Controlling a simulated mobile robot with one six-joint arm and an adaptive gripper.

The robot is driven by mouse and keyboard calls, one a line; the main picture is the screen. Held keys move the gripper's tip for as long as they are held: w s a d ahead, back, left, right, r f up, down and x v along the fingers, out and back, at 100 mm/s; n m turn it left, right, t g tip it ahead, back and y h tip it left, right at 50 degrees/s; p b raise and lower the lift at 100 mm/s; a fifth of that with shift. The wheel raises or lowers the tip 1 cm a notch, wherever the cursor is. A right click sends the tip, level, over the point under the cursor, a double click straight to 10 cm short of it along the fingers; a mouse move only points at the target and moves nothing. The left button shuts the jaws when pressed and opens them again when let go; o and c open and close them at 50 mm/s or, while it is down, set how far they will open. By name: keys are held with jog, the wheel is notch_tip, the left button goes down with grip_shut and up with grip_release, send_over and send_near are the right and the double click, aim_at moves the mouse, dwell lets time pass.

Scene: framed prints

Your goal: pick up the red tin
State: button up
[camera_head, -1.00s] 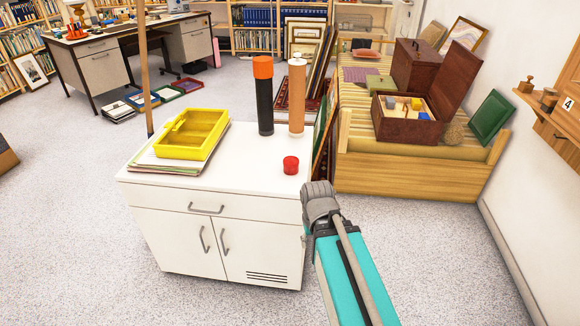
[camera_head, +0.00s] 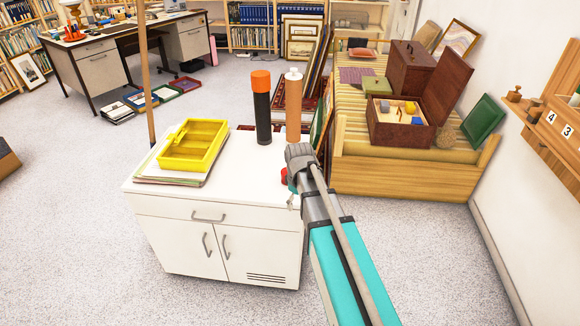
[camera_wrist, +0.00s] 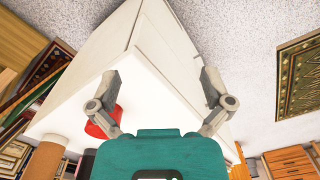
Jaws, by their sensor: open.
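The red tin (camera_head: 284,176) stands on the white cabinet's top near its right edge. In the head view it is partly hidden behind my gripper (camera_head: 293,190). In the wrist view the red tin (camera_wrist: 103,122) shows beside and behind the left finger, partly covered by it and by the teal gripper body. My gripper (camera_wrist: 162,82) is open, its two fingers spread wide, with nothing between them but the white top and cabinet beyond. The tin is not between the fingertips in that view.
On the white cabinet (camera_head: 235,198) stand a black tube with an orange cap (camera_head: 262,108) and a brown tube with a white cap (camera_head: 293,106). A yellow tray (camera_head: 192,146) lies on papers at the left. A wooden bench (camera_head: 405,178) with boxes is at the right.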

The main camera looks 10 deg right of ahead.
jog(key=w+r+n+p, duration=1)
jog(key=w+r, duration=0.2)
jog(key=w, duration=0.4)
jog(key=shift+w, duration=0.15)
jog(key=shift+f, duration=0.15)
notch_tip(320, 180, down, 8)
jog(key=b, duration=0.8)
jog(key=shift+f, duration=0.25)
jog(key=shift+f+b, duration=0.1)
jog(key=shift+b, duration=0.2)
jog(key=shift+a+f+b, duration=0.1)
jog(key=shift+f+b, duration=2.35)
jog(key=shift+f, duration=0.05)
